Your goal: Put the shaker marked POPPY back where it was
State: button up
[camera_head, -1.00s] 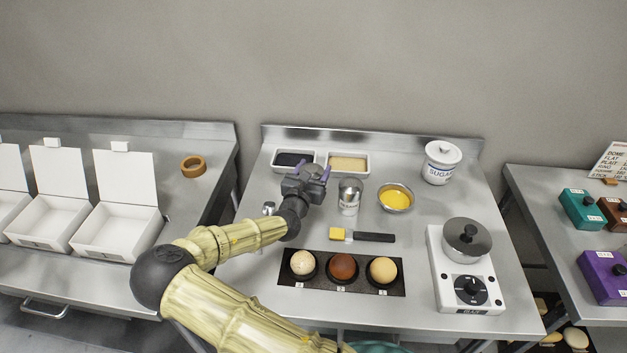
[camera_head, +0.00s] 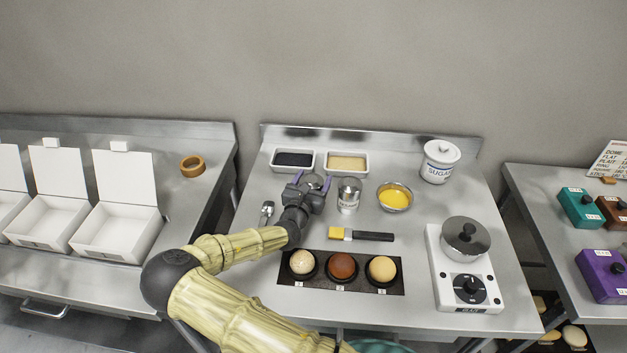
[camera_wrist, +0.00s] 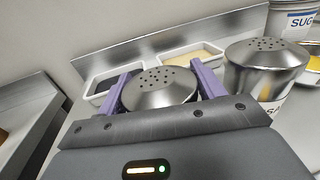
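A metal shaker with a pierced domed top (camera_wrist: 160,90) stands upright between my gripper's two purple fingers (camera_wrist: 160,84). In the wrist view the fingers flank it with no clear gap on either side. Its label is hidden, so I cannot read POPPY on it. In the head view my gripper (camera_head: 313,181) is around this shaker, just left of a second metal shaker (camera_head: 348,194). That one stands upright on the steel table; it also shows in the wrist view (camera_wrist: 262,70) with a label starting "SA". I cannot tell whether the shaker between my fingers touches the table.
Two white trays, one dark-filled (camera_head: 293,166) and one tan-filled (camera_head: 346,169), lie behind my gripper. A bowl of yellow liquid (camera_head: 394,205), a sugar jar (camera_head: 440,170), a brush (camera_head: 360,235), a black board with buns (camera_head: 313,283) and a burner with a pot (camera_head: 487,290) surround it.

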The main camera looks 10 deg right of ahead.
jog(key=shift+o, duration=0.9)
jog(key=shift+r, duration=0.15)
jog(key=b+v, duration=0.2)
jog(key=v, duration=1)
notch_tip(320, 180, up, 10)
jog(key=p, duration=0.9)
jog(key=shift+p, duration=0.35)
